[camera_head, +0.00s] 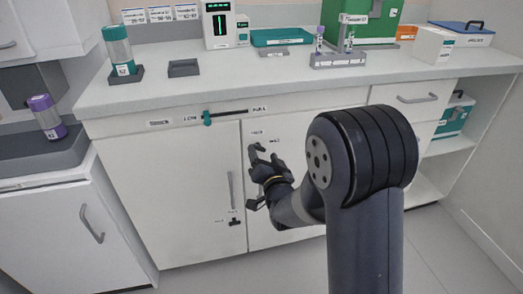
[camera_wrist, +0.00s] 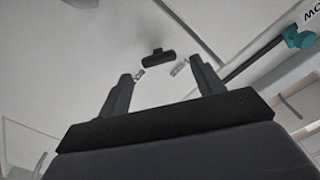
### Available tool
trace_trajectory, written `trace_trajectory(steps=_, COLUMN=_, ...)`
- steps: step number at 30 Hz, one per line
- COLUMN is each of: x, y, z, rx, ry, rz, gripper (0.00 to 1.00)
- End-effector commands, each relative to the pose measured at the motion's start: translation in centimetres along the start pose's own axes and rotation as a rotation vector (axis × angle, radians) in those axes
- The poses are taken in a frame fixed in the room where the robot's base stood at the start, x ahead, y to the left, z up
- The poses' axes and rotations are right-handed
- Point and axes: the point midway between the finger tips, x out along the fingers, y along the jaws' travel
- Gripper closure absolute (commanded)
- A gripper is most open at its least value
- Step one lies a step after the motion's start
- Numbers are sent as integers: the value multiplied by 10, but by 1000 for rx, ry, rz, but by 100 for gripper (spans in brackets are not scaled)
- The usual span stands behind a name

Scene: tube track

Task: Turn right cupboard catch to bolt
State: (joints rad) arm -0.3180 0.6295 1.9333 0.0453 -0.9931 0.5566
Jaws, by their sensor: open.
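The right cupboard catch (camera_wrist: 158,58) is a small black bar with a short stem on the white door (camera_head: 300,140). In the wrist view it lies just beyond my gripper (camera_wrist: 161,72), roughly between its two fingertips. My gripper is open and empty, with a finger on each side and no visible contact with the catch. Small printed labels stand near the catch, too blurred to read in the wrist view. In the head view my gripper (camera_head: 254,177) is in front of the right cupboard door, and I cannot clearly separate the catch from the dark fingers there.
A teal slider (camera_head: 207,118) sits on a dark rail above the doors; it also shows in the wrist view (camera_wrist: 297,38). The left door has a handle (camera_head: 230,188) and its own dark catch (camera_head: 235,222). The counter (camera_head: 225,88) overhangs the doors. Floor in front is clear.

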Motion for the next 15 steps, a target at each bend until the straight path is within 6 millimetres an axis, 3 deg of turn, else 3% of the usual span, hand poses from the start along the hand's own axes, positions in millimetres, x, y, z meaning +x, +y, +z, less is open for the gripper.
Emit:
trace_trajectory(steps=6, x=26, y=0, z=0, rx=-1, ry=1, rz=0, gripper=36)
trace_trajectory(steps=15, x=34, y=0, z=0, rx=-1, ry=0, rz=0, gripper=36)
